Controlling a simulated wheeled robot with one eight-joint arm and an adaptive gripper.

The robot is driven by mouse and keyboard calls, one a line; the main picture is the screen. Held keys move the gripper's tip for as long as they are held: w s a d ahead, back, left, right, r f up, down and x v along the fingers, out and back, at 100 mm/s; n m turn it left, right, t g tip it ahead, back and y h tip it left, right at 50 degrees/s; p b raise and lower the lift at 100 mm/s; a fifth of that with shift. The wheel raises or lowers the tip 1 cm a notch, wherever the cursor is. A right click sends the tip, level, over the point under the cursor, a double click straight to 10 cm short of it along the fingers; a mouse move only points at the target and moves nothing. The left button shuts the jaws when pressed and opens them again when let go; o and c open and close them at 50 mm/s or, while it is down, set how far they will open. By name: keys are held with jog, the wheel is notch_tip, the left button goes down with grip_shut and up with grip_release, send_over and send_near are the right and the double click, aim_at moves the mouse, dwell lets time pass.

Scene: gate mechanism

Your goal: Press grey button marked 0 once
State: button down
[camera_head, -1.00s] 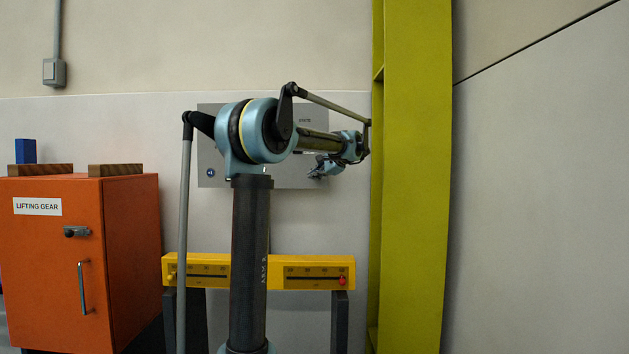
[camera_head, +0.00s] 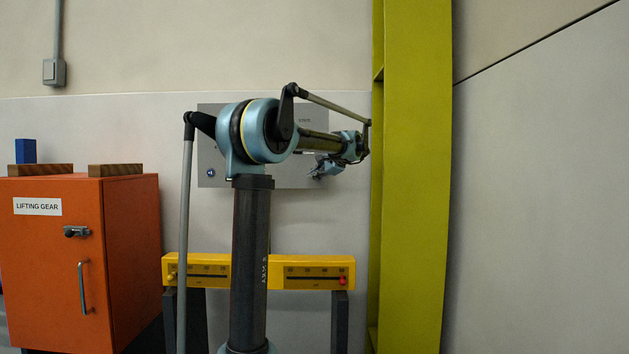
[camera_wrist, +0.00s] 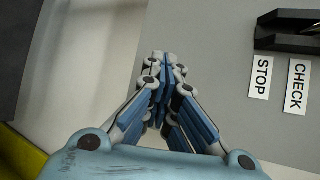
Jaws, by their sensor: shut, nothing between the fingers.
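The grey button marked 0 cannot be made out in either view. A grey panel (camera_head: 212,128) is on the wall behind my arm, which hides much of it. My gripper (camera_head: 322,170) is in front of the panel's lower right part in the head view. In the wrist view my gripper (camera_wrist: 162,75) has its fingers together with nothing between them, over the panel's grey face (camera_wrist: 215,40). The labels STOP (camera_wrist: 262,78) and CHECK (camera_wrist: 297,86) are to its right, below a dark part (camera_wrist: 290,30).
A tall yellow-green post (camera_head: 415,180) stands close to the right of my gripper. A yellow bar with scales (camera_head: 318,272) is below the panel. An orange LIFTING GEAR cabinet (camera_head: 50,250) stands at left, with wooden blocks (camera_head: 115,170) and a blue block (camera_head: 26,151) on top.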

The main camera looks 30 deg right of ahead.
jog(key=shift+s+a, duration=0.4)
jog(key=shift+s, duration=0.25)
jog(key=shift+s, duration=0.1)
jog(key=s+a, duration=0.1)
jog(key=s, duration=0.1)
jog(key=s+a, duration=0.1)
jog(key=s, duration=0.1)
jog(key=shift+a, duration=0.3)
jog(key=shift+a, duration=0.1)
dwell(0.7)
